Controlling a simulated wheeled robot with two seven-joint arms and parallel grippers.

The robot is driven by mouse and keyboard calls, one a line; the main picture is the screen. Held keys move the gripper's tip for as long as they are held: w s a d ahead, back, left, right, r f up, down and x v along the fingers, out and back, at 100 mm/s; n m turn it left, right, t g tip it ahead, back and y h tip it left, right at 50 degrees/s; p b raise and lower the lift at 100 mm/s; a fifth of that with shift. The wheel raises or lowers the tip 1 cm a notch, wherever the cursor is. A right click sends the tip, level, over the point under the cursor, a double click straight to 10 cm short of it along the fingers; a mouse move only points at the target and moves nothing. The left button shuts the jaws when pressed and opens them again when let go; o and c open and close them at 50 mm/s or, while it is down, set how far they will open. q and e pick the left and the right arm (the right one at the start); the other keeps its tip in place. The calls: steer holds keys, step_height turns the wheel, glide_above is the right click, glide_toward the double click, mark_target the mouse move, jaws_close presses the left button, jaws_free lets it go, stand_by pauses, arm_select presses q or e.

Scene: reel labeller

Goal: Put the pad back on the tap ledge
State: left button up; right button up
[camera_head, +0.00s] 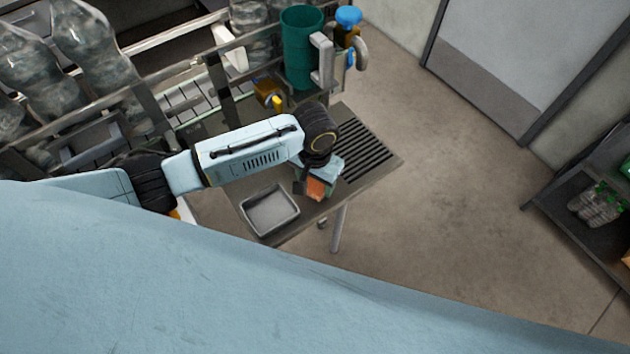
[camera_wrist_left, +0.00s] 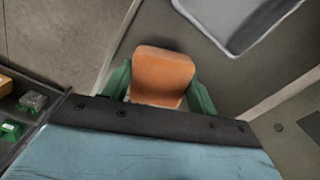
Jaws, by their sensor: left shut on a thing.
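The orange pad (camera_head: 317,188) is between the fingers of my left gripper (camera_head: 313,185), over the grey ledge (camera_head: 383,181) with a slotted drain. In the left wrist view the pad (camera_wrist_left: 163,76) is a rounded orange block. The green fingers of my left gripper (camera_wrist_left: 160,88) are shut on its two sides. I cannot tell whether the pad touches the ledge. The gripper and wrist hide part of the ledge. My right gripper is not in view.
A grey tray (camera_head: 270,211) lies on the ledge's near left part; it also shows in the wrist view (camera_wrist_left: 232,20). A green bin (camera_head: 302,50), a blue-topped fitting (camera_head: 348,17) and a rail stand behind. Open floor lies between.

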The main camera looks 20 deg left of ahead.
arm_select(q)
steer(key=shift+f, duration=0.65)
steer(key=shift+f, duration=0.2)
steer(key=o, duration=0.9)
steer(key=shift+o, duration=0.2)
step_height(320, 180, up, 12)
steer(key=shift+r, duration=0.2)
